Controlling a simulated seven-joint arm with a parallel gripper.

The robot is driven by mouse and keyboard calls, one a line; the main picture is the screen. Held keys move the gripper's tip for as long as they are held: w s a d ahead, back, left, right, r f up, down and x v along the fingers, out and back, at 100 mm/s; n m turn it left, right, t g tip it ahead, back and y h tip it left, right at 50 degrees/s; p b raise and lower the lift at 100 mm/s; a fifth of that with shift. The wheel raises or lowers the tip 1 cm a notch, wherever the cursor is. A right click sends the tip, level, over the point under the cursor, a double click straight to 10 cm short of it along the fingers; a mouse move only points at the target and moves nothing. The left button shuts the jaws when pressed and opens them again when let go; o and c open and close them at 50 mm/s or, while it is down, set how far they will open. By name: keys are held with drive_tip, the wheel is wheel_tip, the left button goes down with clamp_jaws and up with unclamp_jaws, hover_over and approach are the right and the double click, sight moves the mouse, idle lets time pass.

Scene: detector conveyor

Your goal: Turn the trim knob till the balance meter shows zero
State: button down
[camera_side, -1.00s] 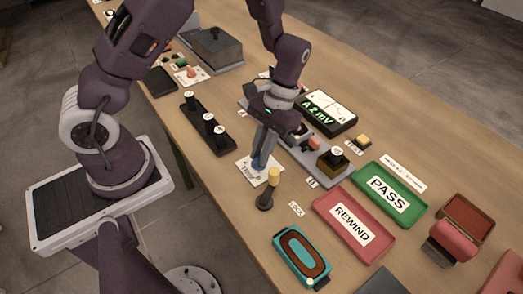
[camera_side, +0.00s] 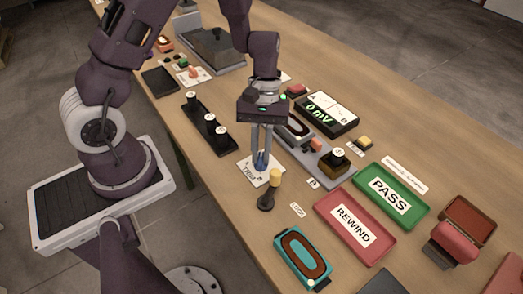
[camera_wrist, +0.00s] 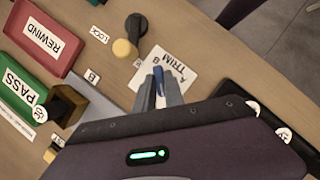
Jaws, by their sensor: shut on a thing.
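The trim knob (camera_side: 261,164) is blue and stands on a white plate marked TRIM (camera_side: 252,175) in the side view. The knob also shows in the wrist view (camera_wrist: 158,73), between my fingers. My gripper (camera_side: 261,160) points down and is shut on the knob; its fingers hide part of it. The balance meter (camera_side: 327,113) is a black box with a white top, to the right beyond my gripper. Its green display reads 0 mV. The letters A and B are on its top.
A yellow-topped lever (camera_side: 267,190) marked LOCK stands close in front of the trim plate. A black strip with several white-topped posts (camera_side: 207,127) lies to the left. The REWIND tray (camera_side: 342,240) and green PASS tray (camera_side: 410,191) lie to the right.

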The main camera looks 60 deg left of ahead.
idle(0.3)
drive_tip(key=c, duration=1.4)
unclamp_jaws()
drive_tip(key=shift+c, duration=0.2)
drive_tip(key=v, duration=0.7)
drive_tip(key=shift+a, duration=0.1)
